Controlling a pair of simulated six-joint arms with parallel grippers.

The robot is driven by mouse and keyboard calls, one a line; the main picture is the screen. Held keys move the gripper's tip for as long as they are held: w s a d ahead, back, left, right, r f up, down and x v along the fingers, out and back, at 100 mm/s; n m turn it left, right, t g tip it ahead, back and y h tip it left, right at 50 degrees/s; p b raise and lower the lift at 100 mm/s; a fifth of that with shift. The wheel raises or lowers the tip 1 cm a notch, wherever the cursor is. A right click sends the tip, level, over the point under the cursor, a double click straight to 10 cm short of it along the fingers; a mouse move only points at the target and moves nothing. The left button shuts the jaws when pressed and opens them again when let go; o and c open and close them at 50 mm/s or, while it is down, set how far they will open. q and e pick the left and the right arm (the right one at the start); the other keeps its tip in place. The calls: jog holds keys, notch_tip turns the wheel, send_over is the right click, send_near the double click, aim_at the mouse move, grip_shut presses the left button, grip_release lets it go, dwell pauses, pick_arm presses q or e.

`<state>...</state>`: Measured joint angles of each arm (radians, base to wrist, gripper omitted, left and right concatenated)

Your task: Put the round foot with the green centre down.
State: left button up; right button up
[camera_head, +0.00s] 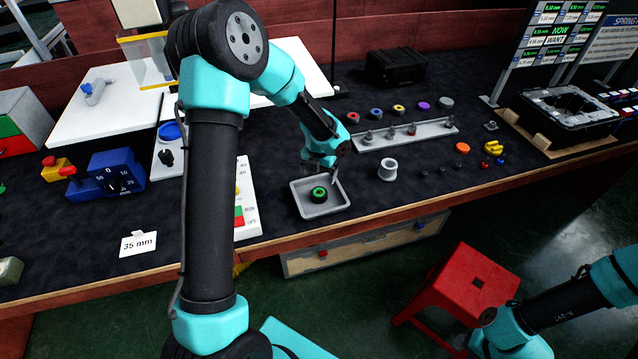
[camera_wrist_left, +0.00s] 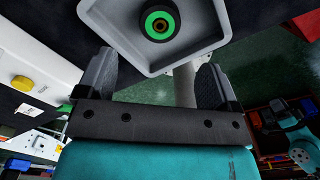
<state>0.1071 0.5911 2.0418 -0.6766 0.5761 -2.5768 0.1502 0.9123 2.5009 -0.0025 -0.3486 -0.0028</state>
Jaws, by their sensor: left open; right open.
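The round foot with the green centre (camera_head: 319,194) lies in the small grey tray (camera_head: 339,209) near the table's front edge. It has a black rim, and in the left wrist view the foot (camera_wrist_left: 160,22) shows a green ring around a dark middle. My left gripper (camera_head: 325,172) is just above the back of the tray, apart from the foot. In the left wrist view, my left gripper (camera_wrist_left: 157,82) has its fingers wide apart with nothing between them. The tray (camera_wrist_left: 112,40) is beyond the fingertips. My right arm enters at the lower right; its gripper is not seen.
A grey cylinder (camera_head: 387,169) stands right of the tray. A grey rail with pegs (camera_head: 405,135) lies behind, with several coloured round feet beyond it. A white panel with buttons (camera_head: 247,200) is left of the tray. A red stool (camera_head: 468,285) stands on the floor.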

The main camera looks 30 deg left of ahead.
pick_arm(q)
jog(key=shift+r, duration=1.65)
